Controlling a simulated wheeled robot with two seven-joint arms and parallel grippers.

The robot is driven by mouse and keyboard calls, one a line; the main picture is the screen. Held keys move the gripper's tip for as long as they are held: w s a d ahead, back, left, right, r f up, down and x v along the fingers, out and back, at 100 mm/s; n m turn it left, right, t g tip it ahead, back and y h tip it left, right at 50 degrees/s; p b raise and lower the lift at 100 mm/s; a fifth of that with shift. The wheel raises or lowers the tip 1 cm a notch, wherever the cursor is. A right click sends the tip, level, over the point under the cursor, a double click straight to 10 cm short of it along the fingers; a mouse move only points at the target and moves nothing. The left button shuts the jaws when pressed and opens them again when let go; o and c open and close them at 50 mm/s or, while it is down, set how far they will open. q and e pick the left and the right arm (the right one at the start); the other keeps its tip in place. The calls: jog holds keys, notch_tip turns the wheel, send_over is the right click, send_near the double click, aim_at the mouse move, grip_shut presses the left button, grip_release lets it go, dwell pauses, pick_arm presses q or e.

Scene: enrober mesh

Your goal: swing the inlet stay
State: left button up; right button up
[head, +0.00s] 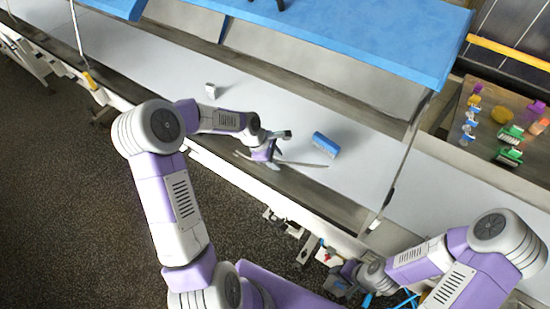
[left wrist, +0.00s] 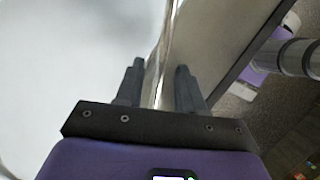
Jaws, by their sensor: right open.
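A thin shiny metal rod (left wrist: 166,55) runs between the two dark fingers of my left gripper (left wrist: 160,88) in the left wrist view. A gap shows on each side of it, so the fingers are apart. In the head view my left gripper (head: 274,152) is over the near edge of the pale line, at a thin dark bar (head: 308,164). A slim pale rod with a yellow lower end (head: 90,80) stands at the upper left. I cannot tell for sure which rod is the inlet stay. My right gripper (head: 342,282) is open, low by the line's front side; its fingertips are hard to see.
A blue block (head: 326,145) and a small white piece (head: 211,91) lie on the pale surface. A blue-topped cover (head: 370,35) overhangs the back. A tray (head: 452,130) of coloured small items is at the right. Small fittings (head: 305,248) sit along the front side.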

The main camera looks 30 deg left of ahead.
pick_arm(q)
grip_shut()
dwell(1.4)
